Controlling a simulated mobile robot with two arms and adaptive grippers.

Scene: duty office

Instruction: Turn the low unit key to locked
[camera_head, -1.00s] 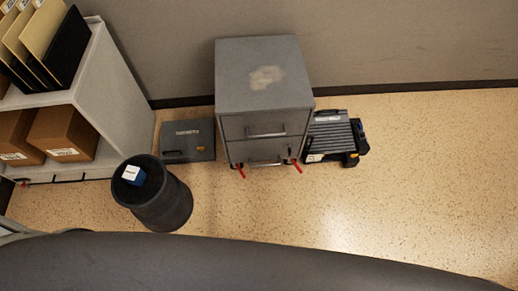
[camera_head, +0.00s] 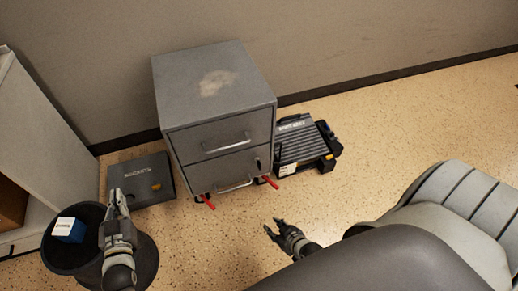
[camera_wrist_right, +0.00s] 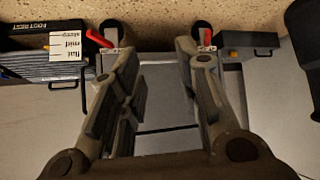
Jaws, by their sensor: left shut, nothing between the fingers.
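The low unit (camera_head: 215,125) is a grey two-drawer cabinet on castors, standing against the wall in the head view. A small dark spot, apparently the lock with its key (camera_head: 257,164), is at the right of the lower drawer front; its turn position is too small to read. My right gripper (camera_head: 272,227) is open and empty, in front of and apart from the cabinet. In the right wrist view its fingers (camera_wrist_right: 150,48) are spread, with the grey cabinet front (camera_wrist_right: 160,85) between and beyond them; I cannot make out the key there.
Red castor levers (camera_head: 206,202) stick out at the cabinet's foot. A dark case (camera_head: 140,178) lies left of it, a ribbed footrest (camera_head: 306,143) right of it. Floor before the cabinet is clear.

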